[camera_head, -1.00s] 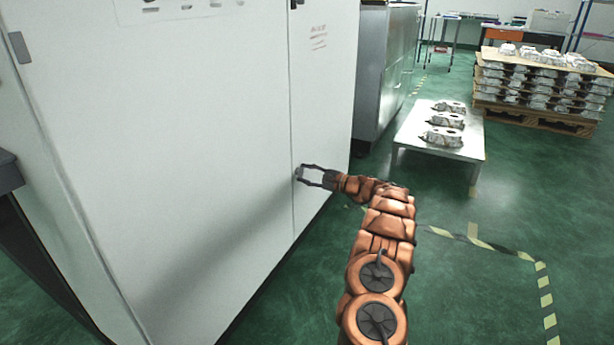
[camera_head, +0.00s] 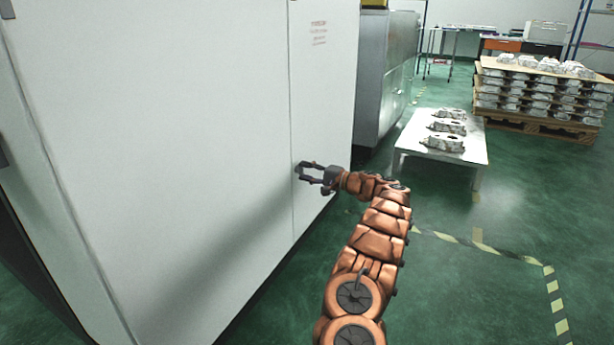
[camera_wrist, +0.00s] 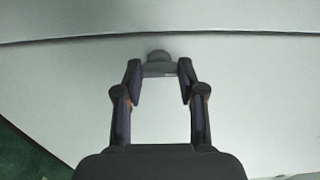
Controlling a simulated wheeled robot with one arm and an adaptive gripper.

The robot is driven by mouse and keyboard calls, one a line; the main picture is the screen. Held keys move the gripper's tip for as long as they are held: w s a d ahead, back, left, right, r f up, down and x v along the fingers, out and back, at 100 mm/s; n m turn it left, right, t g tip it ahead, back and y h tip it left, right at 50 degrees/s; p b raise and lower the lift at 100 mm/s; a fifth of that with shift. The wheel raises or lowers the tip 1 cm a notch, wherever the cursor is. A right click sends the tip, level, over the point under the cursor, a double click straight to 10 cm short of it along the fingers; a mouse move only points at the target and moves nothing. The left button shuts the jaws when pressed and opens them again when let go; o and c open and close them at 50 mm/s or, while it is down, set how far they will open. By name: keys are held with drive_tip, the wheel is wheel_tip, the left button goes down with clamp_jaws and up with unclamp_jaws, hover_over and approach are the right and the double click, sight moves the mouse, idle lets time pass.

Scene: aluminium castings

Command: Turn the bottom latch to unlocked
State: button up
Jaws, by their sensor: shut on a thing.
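The bottom latch (camera_wrist: 158,57) is a small grey rounded piece on the white cabinet door, beside the dark door seam. In the wrist view it sits between my fingertips, with a flat grey part across the gap. My gripper (camera_wrist: 160,72) is shut on this latch. In the head view my gripper (camera_head: 304,171) reaches left to the low part of the cabinet (camera_head: 180,150), its fingertips at the seam. The latch is tiny and mostly covered by the fingers there. Its exact turn angle is hard to tell.
A low white table (camera_head: 410,143) with several castings stands behind my arm to the right. A pallet stack of castings (camera_head: 540,95) is farther back. A grey metal cabinet (camera_head: 385,75) stands past the white one. Green floor with striped tape (camera_head: 480,245) is clear at right.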

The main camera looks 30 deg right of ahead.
idle(0.4)
drive_tip(key=o, duration=1.1)
drive_tip(key=shift+o, duration=0.2)
drive_tip(key=v, duration=1.2)
